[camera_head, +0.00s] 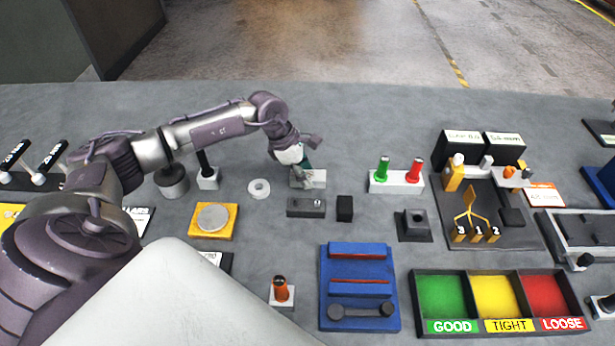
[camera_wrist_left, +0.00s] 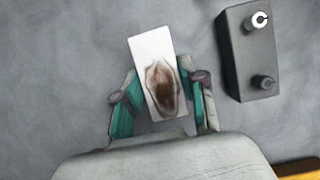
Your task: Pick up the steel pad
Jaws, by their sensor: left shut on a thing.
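My left gripper (camera_head: 302,170) reaches down over a pale rectangular block (camera_head: 319,179) at the middle of the grey table. In the left wrist view the block (camera_wrist_left: 150,48) lies lengthwise between the teal-padded fingers, with a brown, rough-looking oval, seemingly the steel pad (camera_wrist_left: 162,88), on its top. The left gripper (camera_wrist_left: 163,104) is shut, with one finger on each side. I cannot tell whether the fingers press on the oval or on the block, and the block seems to rest on the table. The right gripper is not in view.
A dark block with two studs (camera_head: 306,207) sits close in front, beside a small black cube (camera_head: 345,208). A white ring (camera_head: 259,188) lies left, and a stand with green and red knobs (camera_head: 396,181) stands right. A yellow plate with a disc (camera_head: 212,233) is nearer.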

